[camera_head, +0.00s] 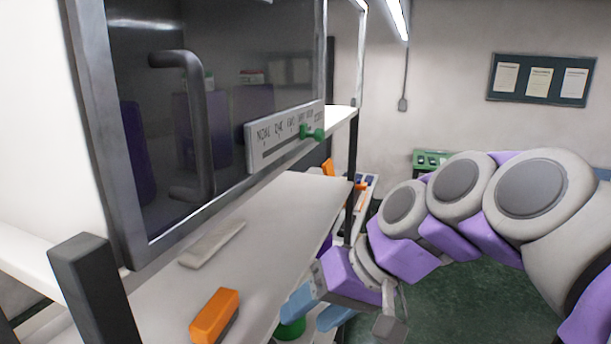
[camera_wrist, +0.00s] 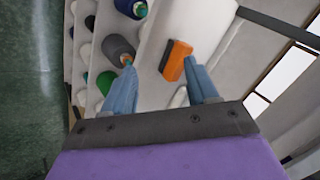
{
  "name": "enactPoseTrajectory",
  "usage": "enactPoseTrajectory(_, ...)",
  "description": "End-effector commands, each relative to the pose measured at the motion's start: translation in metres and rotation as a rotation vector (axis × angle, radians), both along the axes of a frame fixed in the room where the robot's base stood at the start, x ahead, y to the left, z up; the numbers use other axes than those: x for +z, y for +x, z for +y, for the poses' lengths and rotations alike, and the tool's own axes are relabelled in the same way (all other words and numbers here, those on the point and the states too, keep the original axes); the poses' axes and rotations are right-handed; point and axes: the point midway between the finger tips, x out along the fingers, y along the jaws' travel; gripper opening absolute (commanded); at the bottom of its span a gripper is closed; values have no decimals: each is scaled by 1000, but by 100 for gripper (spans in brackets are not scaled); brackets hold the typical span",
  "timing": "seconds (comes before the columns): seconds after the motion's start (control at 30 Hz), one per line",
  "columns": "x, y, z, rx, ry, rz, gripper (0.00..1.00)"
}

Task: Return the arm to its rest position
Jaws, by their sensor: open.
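My arm reaches in from the right in the head view, bent, with its purple and grey links in front of the shelf. My gripper (camera_head: 311,309) points down and left near the shelf's edge. Its two blue fingers are apart with nothing held between them. In the wrist view the gripper (camera_wrist: 163,88) also shows both fingers spread. An orange block with a dark side (camera_head: 214,314) lies on the white shelf (camera_head: 270,225), left of the gripper and apart from it. The block also shows in the wrist view (camera_wrist: 174,60), beyond the fingers.
A glass-fronted machine door with a dark handle (camera_head: 203,125) stands at left. Several spools, one grey (camera_wrist: 117,48), sit along the shelf side. Green floor (camera_head: 450,300) is open below the arm.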

Motion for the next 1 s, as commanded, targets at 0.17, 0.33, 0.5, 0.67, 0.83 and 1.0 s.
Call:
enactPoseTrajectory(0.17, -103, -57, -26, -67, -211, 136, 58)
enactPoseTrajectory(0.33, -184, -114, -66, -131, -414, 242, 58)
enactPoseTrajectory(0.5, -240, -165, -104, -174, -572, 319, 58)
enactPoseTrajectory(0.67, -264, -190, -124, -194, -647, 350, 58)
enactPoseTrajectory(0.83, -267, -194, -129, -200, -664, 356, 58)
enactPoseTrajectory(1.0, -266, -194, -128, -198, -663, 356, 58)
